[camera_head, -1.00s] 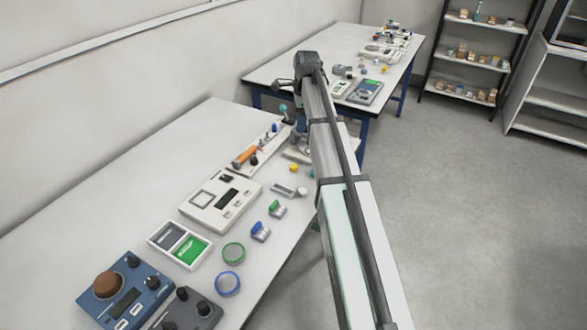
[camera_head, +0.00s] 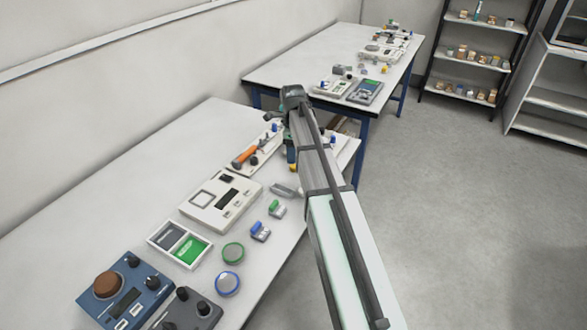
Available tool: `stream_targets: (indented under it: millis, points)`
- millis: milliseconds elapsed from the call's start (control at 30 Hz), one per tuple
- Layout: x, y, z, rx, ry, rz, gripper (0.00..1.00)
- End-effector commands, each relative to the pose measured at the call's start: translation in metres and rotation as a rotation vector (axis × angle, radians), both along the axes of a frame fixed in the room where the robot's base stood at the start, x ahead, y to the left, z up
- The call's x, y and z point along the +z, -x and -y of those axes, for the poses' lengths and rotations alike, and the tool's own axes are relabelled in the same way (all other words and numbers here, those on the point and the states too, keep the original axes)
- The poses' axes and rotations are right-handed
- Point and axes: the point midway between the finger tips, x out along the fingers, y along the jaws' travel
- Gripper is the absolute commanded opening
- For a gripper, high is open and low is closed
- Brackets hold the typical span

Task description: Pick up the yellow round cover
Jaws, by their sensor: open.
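A small patch of yellow (camera_head: 292,167) shows on the near table, just below the end of my arm; I take it for the yellow round cover, mostly hidden behind my arm. My gripper (camera_head: 291,155) points down there from the bent wrist, right at or just above the yellow patch. It is open and partly hidden by my own links. Whether its fingers touch the cover cannot be told.
On the near table (camera_head: 75,215), an orange-handled tool (camera_head: 243,160), a white scale (camera_head: 222,203), a two-part tray (camera_head: 150,238), a green ring (camera_head: 233,253) and a blue ring (camera_head: 228,284) lie nearby. A second table (camera_head: 300,65) stands behind.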

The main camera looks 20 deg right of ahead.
Motion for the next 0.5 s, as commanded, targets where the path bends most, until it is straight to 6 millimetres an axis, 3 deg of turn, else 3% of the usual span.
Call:
stream_targets:
  millis: [267,500]
  points:
    - [-0.011,0.000,0.000,0.000,0.000,-0.001,0.60]
    - [-0.040,-0.001,0.002,0.000,0.000,-0.002,0.60]
